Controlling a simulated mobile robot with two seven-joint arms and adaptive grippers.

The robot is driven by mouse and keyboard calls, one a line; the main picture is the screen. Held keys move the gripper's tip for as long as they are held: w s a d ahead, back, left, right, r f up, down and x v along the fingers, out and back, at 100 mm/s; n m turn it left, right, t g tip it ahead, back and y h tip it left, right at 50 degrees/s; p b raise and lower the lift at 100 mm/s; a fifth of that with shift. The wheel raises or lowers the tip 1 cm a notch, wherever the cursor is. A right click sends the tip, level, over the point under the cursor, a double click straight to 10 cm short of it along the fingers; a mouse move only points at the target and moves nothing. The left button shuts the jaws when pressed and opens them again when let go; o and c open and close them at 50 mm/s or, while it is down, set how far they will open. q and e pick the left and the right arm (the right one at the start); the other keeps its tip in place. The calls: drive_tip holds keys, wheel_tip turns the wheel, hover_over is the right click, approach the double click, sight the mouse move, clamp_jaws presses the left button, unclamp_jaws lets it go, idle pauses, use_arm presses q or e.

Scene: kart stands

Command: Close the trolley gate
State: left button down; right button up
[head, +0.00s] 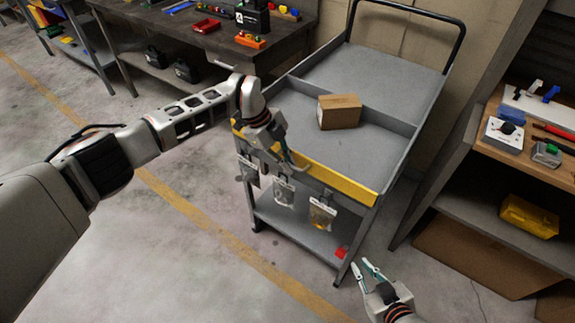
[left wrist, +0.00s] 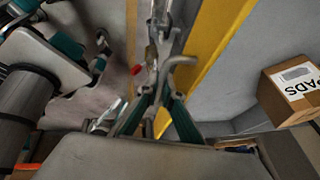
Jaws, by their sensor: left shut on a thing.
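The trolley (head: 400,62) is grey, with a two-part upper deck and a lower shelf. Its yellow gate (head: 335,180) runs along the deck's front edge, spanning nearly corner to corner. It shows as a yellow strip in the left wrist view (left wrist: 215,45). My left gripper (head: 290,160) is at the gate's left half, shut; its fingers close around a grey metal part by the yellow strip, largely hidden by them (left wrist: 163,75). I cannot tell whether the gate is latched. My right gripper (head: 363,266) is open and empty, low in front of the trolley's right front corner.
A cardboard box (head: 340,111) sits on the deck behind the gate. Bags (head: 322,213) hang below the front edge, and a red piece (head: 342,252) is low at the right leg. A workbench (head: 150,25) stands back left, a shelf (head: 470,195) right. Floor at front left is clear.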

idle(0.4)
use_arm(q)
drive_tip(key=c, duration=2.5)
unclamp_jaws()
drive_tip(key=shift+d, duration=0.1)
drive_tip(key=shift+r, duration=0.1)
drive_tip(key=v, duration=1.1)
drive_tip(key=shift+w+a+r, duration=0.1)
drive_tip(key=shift+a+r, duration=0.1)
drive_tip(key=shift+r, duration=0.15)
